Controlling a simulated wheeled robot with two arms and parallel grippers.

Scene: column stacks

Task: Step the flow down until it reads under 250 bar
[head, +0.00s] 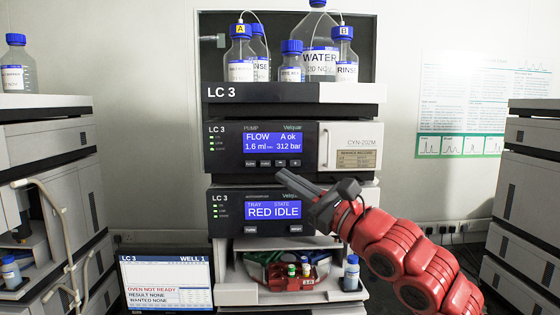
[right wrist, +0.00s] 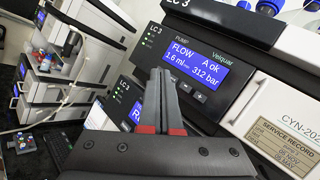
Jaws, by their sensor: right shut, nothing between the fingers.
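The pump module (head: 345,147) of the LC 3 stack has a blue display (head: 272,142) that reads FLOW, A ok, 1.6 ml/min and 312 bar. The same display shows in the right wrist view (right wrist: 196,64). Below it is a row of small buttons, with a minus button (head: 280,163) and a plus button (head: 295,163) at its right end. My right gripper (head: 279,178) is shut and empty, its fingertips just below the button row in the head view. In the right wrist view its fingers (right wrist: 160,73) hide part of the row. Contact cannot be told. My left gripper is out of view.
The autosampler below has a display (head: 273,211) reading RED IDLE. Bottles, including a WATER bottle (head: 319,50), stand on top of the stack. A monitor (head: 165,284) at lower left reads OVEN NOT READY. Other stacks stand at left and right.

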